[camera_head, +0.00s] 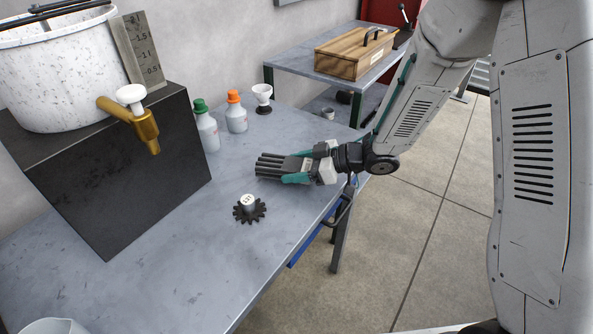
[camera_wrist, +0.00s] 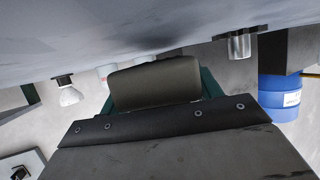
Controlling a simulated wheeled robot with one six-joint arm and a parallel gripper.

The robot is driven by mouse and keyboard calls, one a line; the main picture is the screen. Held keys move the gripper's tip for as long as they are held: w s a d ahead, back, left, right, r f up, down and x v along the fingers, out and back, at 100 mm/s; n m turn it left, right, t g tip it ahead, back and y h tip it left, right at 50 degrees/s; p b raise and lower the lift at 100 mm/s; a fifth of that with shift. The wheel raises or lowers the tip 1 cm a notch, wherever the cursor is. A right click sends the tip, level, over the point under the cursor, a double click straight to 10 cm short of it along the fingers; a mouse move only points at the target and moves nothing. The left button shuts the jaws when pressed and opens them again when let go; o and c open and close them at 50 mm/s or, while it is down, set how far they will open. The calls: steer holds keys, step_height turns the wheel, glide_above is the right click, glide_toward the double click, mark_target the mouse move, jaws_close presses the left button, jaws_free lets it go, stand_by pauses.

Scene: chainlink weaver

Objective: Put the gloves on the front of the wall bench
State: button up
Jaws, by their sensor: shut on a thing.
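My gripper (camera_head: 293,171) is shut on the gloves (camera_head: 269,165), a dark bundle with finger-like ridges pointing left. In the wrist view the gloves (camera_wrist: 155,85) show as a dark rounded pad between the teal fingers. The gripper is low over the right part of a grey-topped bench (camera_head: 225,275) that runs along the wall. I cannot tell whether the gloves touch its top. A second grey-topped bench (camera_head: 292,58) stands behind; the frames do not show which is called the wall bench.
A black gear with a metal weight (camera_head: 248,208) lies near the gloves. A black block (camera_head: 120,180) carries a speckled bucket (camera_head: 60,75) with a brass tap. The bench's front middle is clear.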

steer(key=shift+f, duration=0.7)
steer(key=shift+f, duration=0.2)
steer(key=o, duration=1)
steer(key=shift+r, duration=0.1)
